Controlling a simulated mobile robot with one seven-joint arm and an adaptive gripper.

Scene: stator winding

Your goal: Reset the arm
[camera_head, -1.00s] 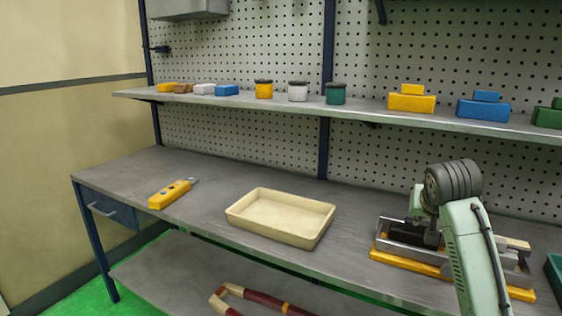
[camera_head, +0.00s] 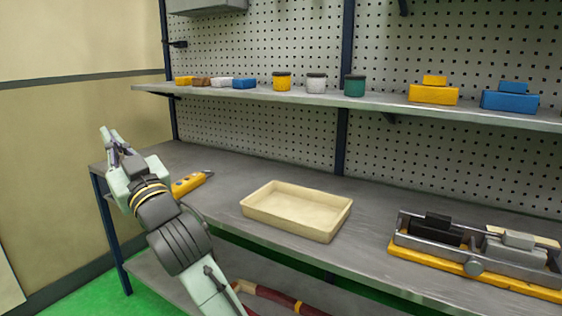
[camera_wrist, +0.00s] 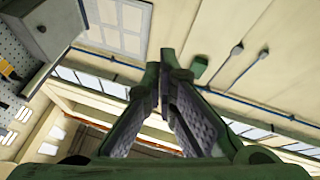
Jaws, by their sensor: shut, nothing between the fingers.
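My gripper (camera_head: 116,146) is at the left of the head view, at the end of my raised arm, above and in front of the bench's left end. Its fingers point up and are together with nothing between them. In the wrist view the fingers of my gripper (camera_wrist: 166,75) meet at their tips, with the room's upper walls and windows behind them. My arm hides part of the bench's left front.
A beige tray (camera_head: 296,232) sits mid-bench. A yellow tool (camera_head: 188,184) lies just right of my gripper in the picture. A metal fixture on a yellow base (camera_head: 473,268) stands at right. The shelf (camera_head: 380,104) holds jars and blocks.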

